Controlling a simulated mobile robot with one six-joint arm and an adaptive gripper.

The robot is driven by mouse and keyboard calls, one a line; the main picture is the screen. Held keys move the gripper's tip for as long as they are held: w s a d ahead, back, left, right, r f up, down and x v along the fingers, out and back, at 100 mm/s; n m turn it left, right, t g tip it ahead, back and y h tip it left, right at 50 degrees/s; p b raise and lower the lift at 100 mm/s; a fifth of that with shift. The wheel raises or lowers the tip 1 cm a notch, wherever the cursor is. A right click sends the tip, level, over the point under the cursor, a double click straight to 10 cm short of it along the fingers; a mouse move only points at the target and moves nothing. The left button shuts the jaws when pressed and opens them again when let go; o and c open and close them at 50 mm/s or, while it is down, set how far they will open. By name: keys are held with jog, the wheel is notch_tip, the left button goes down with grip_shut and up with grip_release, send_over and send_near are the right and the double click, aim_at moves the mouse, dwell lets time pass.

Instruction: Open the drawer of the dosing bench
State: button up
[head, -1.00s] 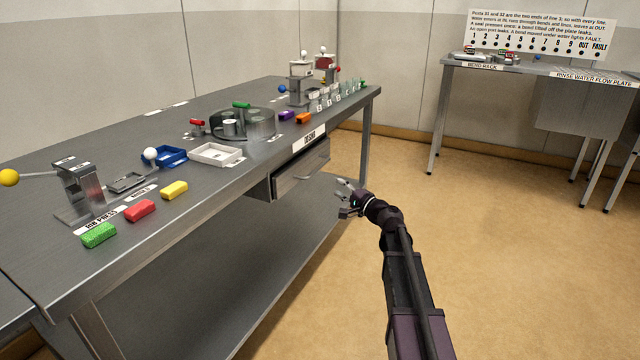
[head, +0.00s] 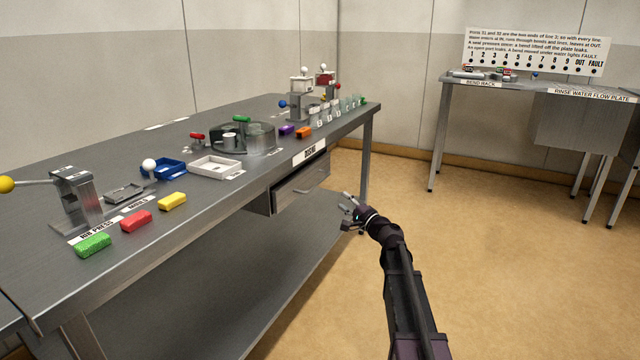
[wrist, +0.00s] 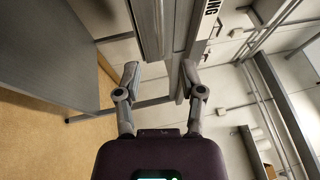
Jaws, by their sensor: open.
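The dosing bench (head: 225,170) is a long grey metal table. Its grey drawer (head: 303,186) hangs under the front edge, below a white label, and looks shut. A bar handle (head: 300,180) runs across the drawer front. My gripper (head: 347,207) is open and empty, just in front and to the right of the drawer, apart from it. In the wrist view the two fingers (wrist: 160,68) are spread, with the drawer front (wrist: 150,28) ahead of them and the bench's label strip (wrist: 208,18) to the right. No contact shows.
The bench top carries coloured blocks (head: 137,221), a blue tray (head: 165,169), a white tray (head: 214,167) and a round device (head: 243,138). A bench leg (head: 367,165) stands beyond the drawer. The floor (head: 490,260) to the right is clear.

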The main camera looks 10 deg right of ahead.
aim_at(319, 181)
jog(key=p+x, duration=0.2)
jog(key=x, duration=1)
jog(key=shift+w+a, duration=0.2)
jog(key=shift+w, duration=0.05)
grip_shut()
jog(key=shift+d, duration=0.15)
